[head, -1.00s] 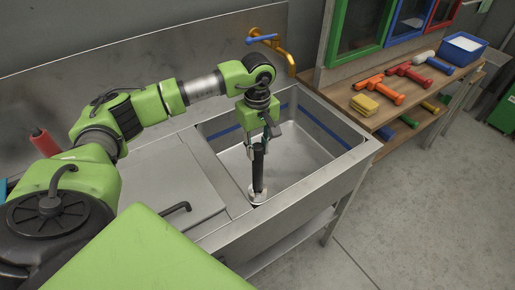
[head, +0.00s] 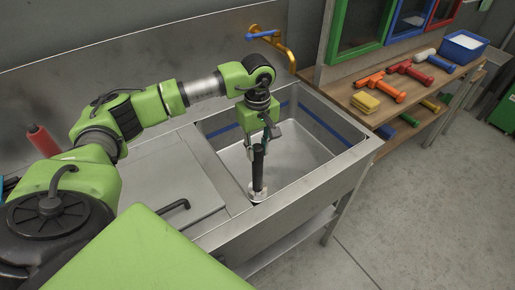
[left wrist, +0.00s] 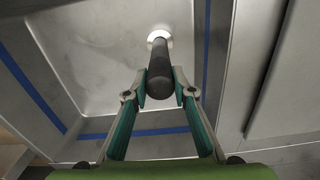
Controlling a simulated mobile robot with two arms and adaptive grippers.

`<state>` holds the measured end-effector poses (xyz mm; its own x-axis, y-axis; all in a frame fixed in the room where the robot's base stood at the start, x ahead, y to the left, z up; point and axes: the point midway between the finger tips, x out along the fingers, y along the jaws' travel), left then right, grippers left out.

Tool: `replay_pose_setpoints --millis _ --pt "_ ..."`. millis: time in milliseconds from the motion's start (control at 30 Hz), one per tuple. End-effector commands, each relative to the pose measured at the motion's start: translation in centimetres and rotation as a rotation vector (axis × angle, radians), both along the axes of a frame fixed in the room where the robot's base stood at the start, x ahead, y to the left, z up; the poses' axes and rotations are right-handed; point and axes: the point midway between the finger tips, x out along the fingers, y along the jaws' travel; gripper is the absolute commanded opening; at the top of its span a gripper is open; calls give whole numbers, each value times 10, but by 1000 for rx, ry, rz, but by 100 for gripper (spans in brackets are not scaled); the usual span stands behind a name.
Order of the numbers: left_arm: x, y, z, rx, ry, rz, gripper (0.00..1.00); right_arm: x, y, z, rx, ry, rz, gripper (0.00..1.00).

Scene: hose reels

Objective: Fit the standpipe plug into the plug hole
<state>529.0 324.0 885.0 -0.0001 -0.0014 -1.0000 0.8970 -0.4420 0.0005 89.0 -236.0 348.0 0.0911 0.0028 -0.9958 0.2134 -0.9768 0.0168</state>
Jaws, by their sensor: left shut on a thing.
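The standpipe plug (head: 258,170) is a dark, nearly upright pipe with a pale lower end, at the near side of the sink basin (head: 315,150). My left gripper (head: 261,146) is shut on its upper part, above the basin. In the left wrist view, the dark pipe (left wrist: 159,62) runs between the two fingers toward the basin floor, and a white round piece (left wrist: 160,37) surrounds its far end. The plug hole itself is hidden beneath that end, so I cannot tell whether the plug sits in it. My right gripper is not in view.
A brass tap with a blue handle (head: 285,55) stands behind the basin. The metal drainboard (head: 165,190) lies left of it.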

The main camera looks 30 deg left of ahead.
Motion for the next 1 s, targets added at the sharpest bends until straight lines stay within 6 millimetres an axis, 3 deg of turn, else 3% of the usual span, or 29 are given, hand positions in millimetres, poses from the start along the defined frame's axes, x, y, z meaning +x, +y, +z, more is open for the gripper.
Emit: replay_pose_setpoints --millis 800,833,900,1000 --pt "0 0 -21 0 -1 0 0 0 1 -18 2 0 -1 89" --pt "0 0 -21 0 -1 0 26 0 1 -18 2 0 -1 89" --pt "0 0 -20 0 -1 0 43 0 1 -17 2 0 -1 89" --pt "0 0 -20 0 -1 0 43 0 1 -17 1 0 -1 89"
